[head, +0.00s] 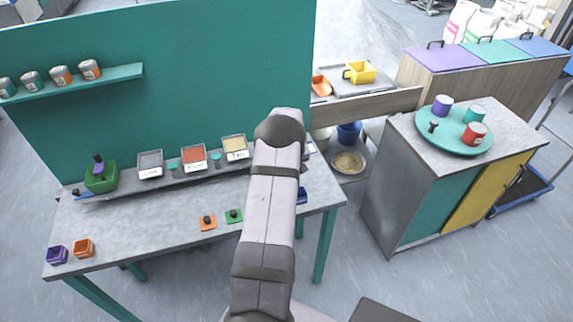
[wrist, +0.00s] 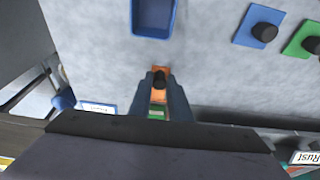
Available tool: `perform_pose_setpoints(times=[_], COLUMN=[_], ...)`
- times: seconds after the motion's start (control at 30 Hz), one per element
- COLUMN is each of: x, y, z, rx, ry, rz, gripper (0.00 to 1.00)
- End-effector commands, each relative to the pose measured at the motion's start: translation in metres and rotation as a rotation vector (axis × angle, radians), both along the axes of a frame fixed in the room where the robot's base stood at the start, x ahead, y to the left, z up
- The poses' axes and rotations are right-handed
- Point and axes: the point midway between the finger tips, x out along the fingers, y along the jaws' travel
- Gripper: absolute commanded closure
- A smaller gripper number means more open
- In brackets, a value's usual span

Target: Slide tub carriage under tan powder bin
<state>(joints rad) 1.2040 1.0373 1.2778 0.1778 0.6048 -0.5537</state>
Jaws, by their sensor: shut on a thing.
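The tan powder bin (head: 235,148), labelled Tan, stands at the right end of the bin row on the workbench's raised ledge. In the wrist view my gripper (wrist: 160,95) is shut on a black knob (wrist: 160,78). Small orange and green parts show between the fingers. A blue tub (wrist: 153,14) lies just beyond the fingertips; its blue corner also shows beside my arm in the head view (head: 302,196). My arm hides the gripper in the head view. I cannot tell for certain which piece is the tub carriage.
The rust bin (head: 194,157) and a grey bin (head: 150,164) stand left of the tan bin. A green box (head: 101,178) stands at the left end. Orange (head: 208,222) and green (head: 234,215) knobbed plates lie on the bench; a blue one (wrist: 259,26) shows in the wrist view.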

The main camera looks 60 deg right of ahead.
Motion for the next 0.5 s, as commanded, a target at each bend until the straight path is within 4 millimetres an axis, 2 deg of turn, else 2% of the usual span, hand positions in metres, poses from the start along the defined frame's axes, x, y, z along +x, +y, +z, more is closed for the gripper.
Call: perform_pose_setpoints(times=[0.5], x=[0.027], y=[0.027], z=[0.0], rx=[0.001], ry=[0.0], rz=[0.002], gripper=[1.0])
